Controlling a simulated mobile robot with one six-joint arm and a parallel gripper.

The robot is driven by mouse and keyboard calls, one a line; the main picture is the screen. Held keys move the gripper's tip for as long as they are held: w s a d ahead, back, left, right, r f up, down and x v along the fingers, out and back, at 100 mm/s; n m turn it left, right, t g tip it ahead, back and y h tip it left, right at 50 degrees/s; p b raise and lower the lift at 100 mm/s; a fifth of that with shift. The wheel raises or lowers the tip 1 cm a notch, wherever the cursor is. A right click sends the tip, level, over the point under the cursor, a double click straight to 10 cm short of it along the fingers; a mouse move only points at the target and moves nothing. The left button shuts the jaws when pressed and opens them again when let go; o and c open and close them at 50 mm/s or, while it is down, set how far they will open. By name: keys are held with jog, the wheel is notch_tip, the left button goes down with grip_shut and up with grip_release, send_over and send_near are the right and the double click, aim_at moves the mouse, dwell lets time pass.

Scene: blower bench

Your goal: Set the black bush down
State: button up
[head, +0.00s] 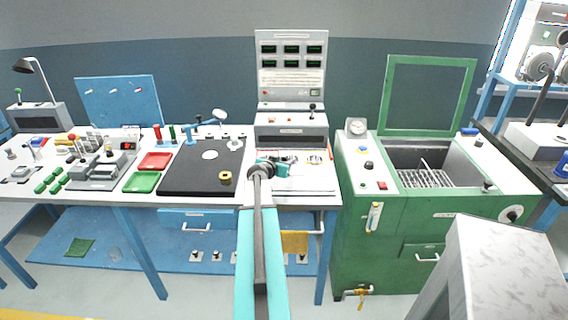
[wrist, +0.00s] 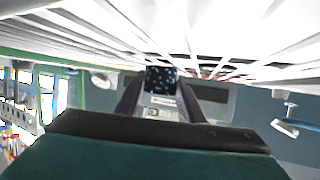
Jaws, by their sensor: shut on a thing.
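My gripper (wrist: 160,92) shows in the wrist view with its two dark fingers close together, shut on a small dark, speckled block (wrist: 160,77). I take this for the black bush, though its shape is hard to read. In the head view my gripper (head: 270,167) is over the right part of the bench, in front of the display instrument, and the bush cannot be made out there. The wrist view looks level across the room, so the surface below the bush is hidden.
A black mat (head: 188,183) with a brass ring (head: 225,177) lies left of my gripper. Red (head: 155,161) and green (head: 141,182) trays are farther left. The display instrument (head: 291,68) stands behind. A green wash cabinet (head: 385,220) stands to the right.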

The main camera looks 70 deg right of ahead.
jog(key=o, duration=1.2)
jog(key=shift+o, duration=0.2)
jog(key=shift+r+p, duration=0.15)
jog(key=shift+p, duration=0.15)
jog(key=shift+b+v, duration=0.95)
jog(key=shift+v, duration=2.05)
jog(key=shift+b+v, duration=0.6)
jog(key=shift+v, duration=2.4)
